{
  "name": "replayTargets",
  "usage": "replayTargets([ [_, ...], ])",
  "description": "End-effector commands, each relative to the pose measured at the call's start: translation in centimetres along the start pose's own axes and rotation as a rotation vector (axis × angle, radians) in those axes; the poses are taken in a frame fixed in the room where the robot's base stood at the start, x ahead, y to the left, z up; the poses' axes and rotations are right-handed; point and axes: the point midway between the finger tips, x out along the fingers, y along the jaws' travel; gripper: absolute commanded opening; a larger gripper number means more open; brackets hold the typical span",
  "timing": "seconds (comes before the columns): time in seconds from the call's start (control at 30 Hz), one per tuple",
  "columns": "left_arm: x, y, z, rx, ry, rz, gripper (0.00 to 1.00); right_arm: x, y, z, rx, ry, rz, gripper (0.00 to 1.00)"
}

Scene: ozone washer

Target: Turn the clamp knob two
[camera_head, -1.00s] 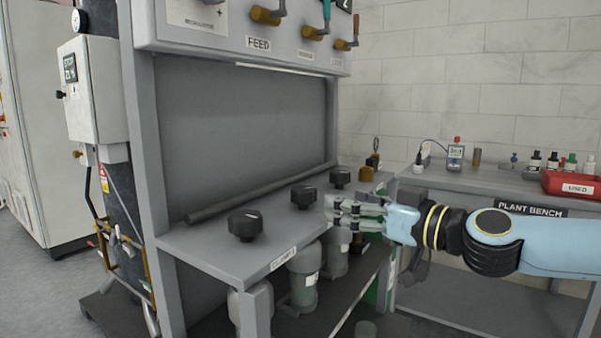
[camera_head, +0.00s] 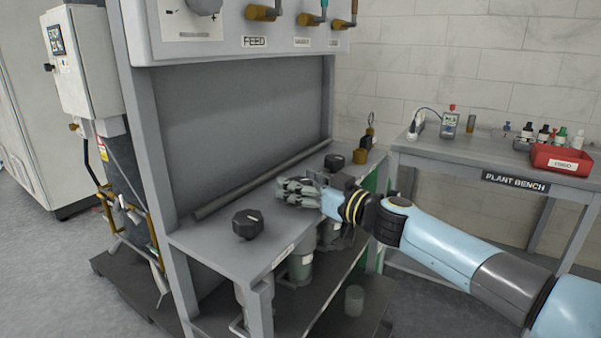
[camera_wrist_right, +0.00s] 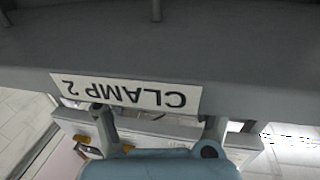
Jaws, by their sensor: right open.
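The black clamp knobs stand in a row on the grey shelf (camera_head: 215,248) in the head view. The near knob (camera_head: 248,224) and the far knob (camera_head: 334,162) show. The middle knob is hidden behind my right gripper (camera_head: 297,192). That gripper is over the shelf's front part, between the two visible knobs; I cannot tell whether it touches the middle one. The wrist view shows its fingers (camera_wrist_right: 158,128) spread apart. Ahead of them is an upside-down "CLAMP 2" label (camera_wrist_right: 120,92) on the shelf edge. My left gripper is not in view.
A panel with a "FEED" valve handle (camera_head: 262,13) overhangs the shelf. A round bar (camera_head: 250,185) lies along its back. A small brass-coloured item (camera_head: 360,156) stands at the far end. The plant bench (camera_head: 440,150) with a red tray (camera_head: 562,158) is at the right.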

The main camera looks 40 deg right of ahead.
Motion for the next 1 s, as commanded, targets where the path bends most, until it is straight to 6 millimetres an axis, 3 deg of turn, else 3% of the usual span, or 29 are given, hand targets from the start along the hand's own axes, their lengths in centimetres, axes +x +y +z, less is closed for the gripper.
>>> replayTargets([
  [0.27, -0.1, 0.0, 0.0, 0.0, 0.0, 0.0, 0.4, 0.2, 0.0, 0.1, 0.0, -0.001, 0.0, 0.7],
  [0.7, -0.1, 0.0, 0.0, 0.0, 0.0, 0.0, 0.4, 0.2, 0.0, 0.1, 0.0, -0.001, 0.0, 0.15],
  [1.0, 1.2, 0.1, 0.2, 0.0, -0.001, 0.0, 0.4, 0.2, 0.1, 0.3, -0.004, 0.001, -0.023, 0.13],
])
